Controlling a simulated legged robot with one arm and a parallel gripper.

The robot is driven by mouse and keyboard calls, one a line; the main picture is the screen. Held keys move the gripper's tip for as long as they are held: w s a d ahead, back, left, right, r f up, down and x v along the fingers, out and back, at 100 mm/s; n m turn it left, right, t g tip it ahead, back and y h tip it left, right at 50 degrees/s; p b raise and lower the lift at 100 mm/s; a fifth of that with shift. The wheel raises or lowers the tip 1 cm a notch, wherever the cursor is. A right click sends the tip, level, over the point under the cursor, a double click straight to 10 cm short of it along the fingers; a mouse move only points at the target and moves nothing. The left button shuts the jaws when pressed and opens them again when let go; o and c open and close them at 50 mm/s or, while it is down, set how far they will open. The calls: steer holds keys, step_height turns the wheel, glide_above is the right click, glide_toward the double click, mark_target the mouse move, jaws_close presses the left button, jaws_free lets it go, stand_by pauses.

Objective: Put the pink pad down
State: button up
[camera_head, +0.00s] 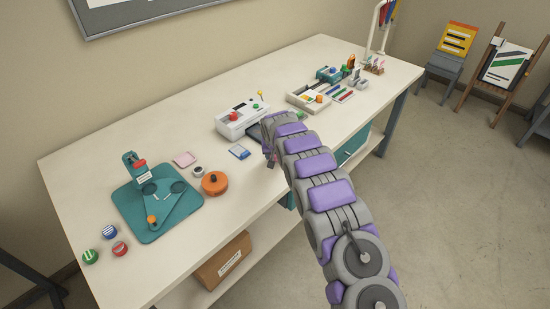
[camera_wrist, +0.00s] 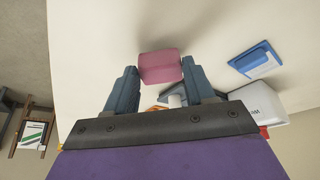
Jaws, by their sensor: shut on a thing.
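The pink pad (camera_wrist: 160,66) is between the fingertips of my gripper (camera_wrist: 159,70) in the wrist view, with both fingers close against its sides. My gripper is shut on it, above the pale tabletop; the gap below the pad is hard to judge. In the head view my gripper end (camera_head: 270,155) is near the table's front edge, right of a blue pad (camera_head: 239,152), and the held pad is hidden there. A separate flat light-pink piece (camera_head: 185,159) lies on the table (camera_head: 110,159) further left.
A white machine (camera_head: 240,118) stands behind my gripper. A white tray (camera_head: 308,98) stands further right. Bare tabletop lies left of the white machine.

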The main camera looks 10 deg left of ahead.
steer(key=shift+f, duration=0.6)
steer(key=shift+a+r, duration=0.1)
steer(key=shift+a, duration=0.05)
steer(key=o, duration=1.4)
steer(key=shift+p+v, duration=1.4)
steer(key=shift+v, duration=4.6)
steer(key=shift+r, duration=0.1)
